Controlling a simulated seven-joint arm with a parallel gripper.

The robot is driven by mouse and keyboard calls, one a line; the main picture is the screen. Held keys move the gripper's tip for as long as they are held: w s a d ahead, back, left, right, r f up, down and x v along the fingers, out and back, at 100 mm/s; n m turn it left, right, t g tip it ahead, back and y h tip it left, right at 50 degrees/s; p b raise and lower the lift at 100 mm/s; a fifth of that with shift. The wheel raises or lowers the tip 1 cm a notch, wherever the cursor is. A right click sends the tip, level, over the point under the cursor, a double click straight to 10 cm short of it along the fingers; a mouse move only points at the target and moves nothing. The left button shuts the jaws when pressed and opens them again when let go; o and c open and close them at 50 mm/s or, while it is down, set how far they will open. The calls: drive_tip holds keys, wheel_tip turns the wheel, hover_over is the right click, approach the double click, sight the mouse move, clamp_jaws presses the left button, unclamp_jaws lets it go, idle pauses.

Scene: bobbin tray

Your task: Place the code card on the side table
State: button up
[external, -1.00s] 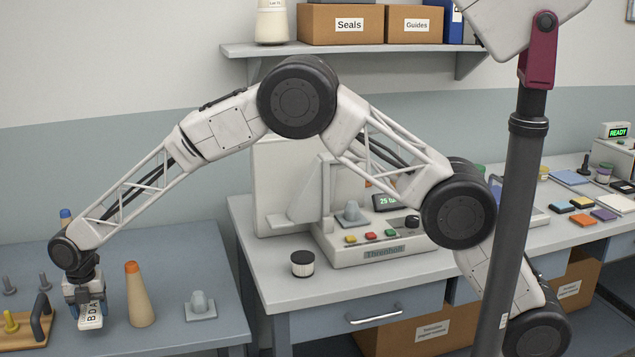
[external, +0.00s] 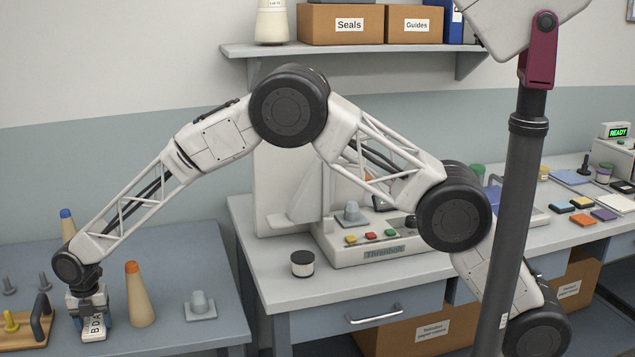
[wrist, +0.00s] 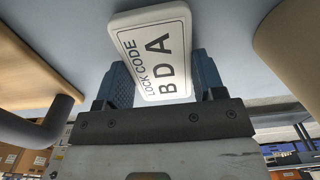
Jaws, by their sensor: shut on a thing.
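The code card (external: 94,328) is a white plate printed "LOCK CODE BDA". My gripper (external: 90,313) is shut on it, low over the left side table (external: 190,263), between a wooden rack and a cone-shaped bobbin. In the wrist view, the card (wrist: 150,45) sits between the two blue fingers of my gripper (wrist: 165,80), its lettering facing the camera. I cannot tell whether its lower edge touches the table top.
The tan cone with an orange tip (external: 139,295) stands close right of the card. A wooden rack with a dark handle (external: 41,318) is close left. A grey block-like piece (external: 199,306) stands farther right. A blue-tipped cone (external: 67,224) stands behind. The table's back middle is clear.

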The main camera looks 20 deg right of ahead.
sight(95, 324)
drive_tip(key=shift+f, duration=0.1)
drive_tip(key=o, duration=0.9)
wheel_tip(95, 324, up, 12)
drive_tip(key=shift+r, duration=0.1)
idle(0.8)
idle(0.3)
